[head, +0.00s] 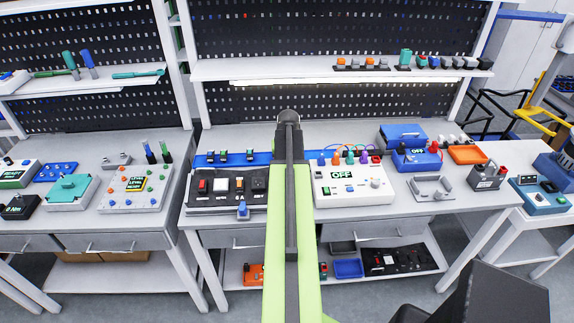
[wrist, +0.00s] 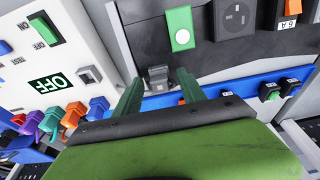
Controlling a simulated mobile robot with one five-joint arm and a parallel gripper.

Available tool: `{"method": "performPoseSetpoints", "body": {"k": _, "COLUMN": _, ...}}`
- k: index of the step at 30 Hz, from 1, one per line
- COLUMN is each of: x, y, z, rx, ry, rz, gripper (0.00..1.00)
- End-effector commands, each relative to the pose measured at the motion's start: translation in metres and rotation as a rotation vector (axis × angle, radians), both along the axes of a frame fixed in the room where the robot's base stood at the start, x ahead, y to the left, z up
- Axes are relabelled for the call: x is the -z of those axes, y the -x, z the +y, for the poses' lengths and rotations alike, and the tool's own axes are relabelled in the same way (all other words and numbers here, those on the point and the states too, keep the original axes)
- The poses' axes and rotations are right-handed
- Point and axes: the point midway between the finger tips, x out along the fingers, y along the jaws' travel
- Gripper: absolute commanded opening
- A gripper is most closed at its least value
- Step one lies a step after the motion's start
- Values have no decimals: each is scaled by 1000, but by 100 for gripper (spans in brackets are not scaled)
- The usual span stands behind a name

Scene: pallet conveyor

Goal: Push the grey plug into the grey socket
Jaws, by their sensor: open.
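A small grey block that looks like the grey plug (wrist: 157,73) sits at the edge of the black panel (wrist: 148,35) in the wrist view. My gripper (wrist: 157,87) is open, with its two dark green fingers on either side of and just short of the grey block. I cannot tell whether they touch it. A dark grey socket (wrist: 235,18) with slots is set in the panel, right of a green plate (wrist: 180,28). In the head view the panel (head: 228,203) is left of my arm, which hides its right end. My fingers are hidden there.
A white box reading OFF (head: 343,188) stands right of my arm, with coloured plugs (head: 350,157) behind it. A blue rail (wrist: 270,84) with black blocks runs along the panel's back. A blue plug (head: 242,209) is at the panel's front. Shelves (head: 330,68) stand behind.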

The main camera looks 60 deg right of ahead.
Motion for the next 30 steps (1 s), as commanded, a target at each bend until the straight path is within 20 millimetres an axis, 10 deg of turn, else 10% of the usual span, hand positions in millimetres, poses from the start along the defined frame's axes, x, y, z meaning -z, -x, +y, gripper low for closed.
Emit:
{"method": "performPoseSetpoints", "body": {"k": 11, "x": -28, "y": 4, "z": 5, "rx": 0, "ry": 0, "rz": 0, "gripper": 48}}
{"method": "performPoseSetpoints", "body": {"k": 30, "x": -163, "y": 23, "z": 31, "rx": 1, "ry": 0, "rz": 0, "gripper": 48}}
